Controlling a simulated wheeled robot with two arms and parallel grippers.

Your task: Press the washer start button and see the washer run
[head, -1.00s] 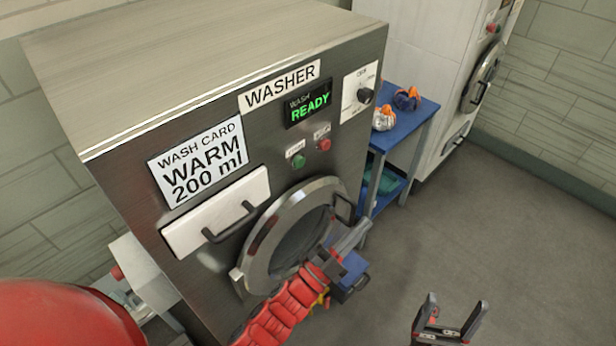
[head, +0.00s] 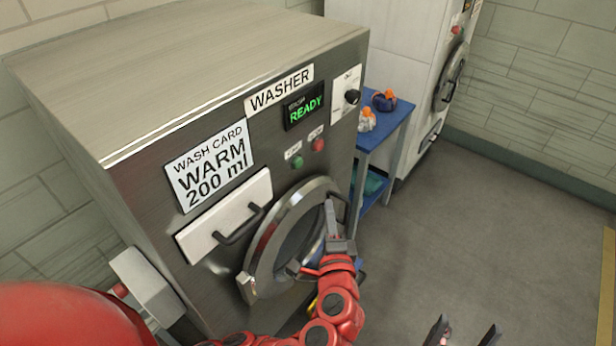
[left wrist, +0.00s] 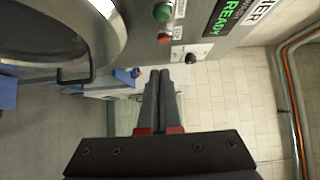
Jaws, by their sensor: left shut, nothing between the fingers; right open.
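The steel washer (head: 230,80) stands at left in the head view, its round door (head: 268,235) seemingly shut. Its display (head: 304,106) reads READY in green. Below it are a green button (head: 297,161) and a red button (head: 318,145); their small labels are unreadable. In the left wrist view the green button (left wrist: 162,12) and red button (left wrist: 165,38) are near the top, beyond my fingertips. My left gripper (head: 330,204) is shut and empty in front of the door's right side, below the buttons, apart from them. My right gripper (head: 464,326) is open and empty at the bottom edge.
A white drawer (head: 228,215) with a dark handle and a wash card sign (head: 211,167) are on the washer front. A knob (head: 352,97) is at its upper right. A blue table (head: 389,122) with small orange-topped items stands beyond. Floor at right is clear.

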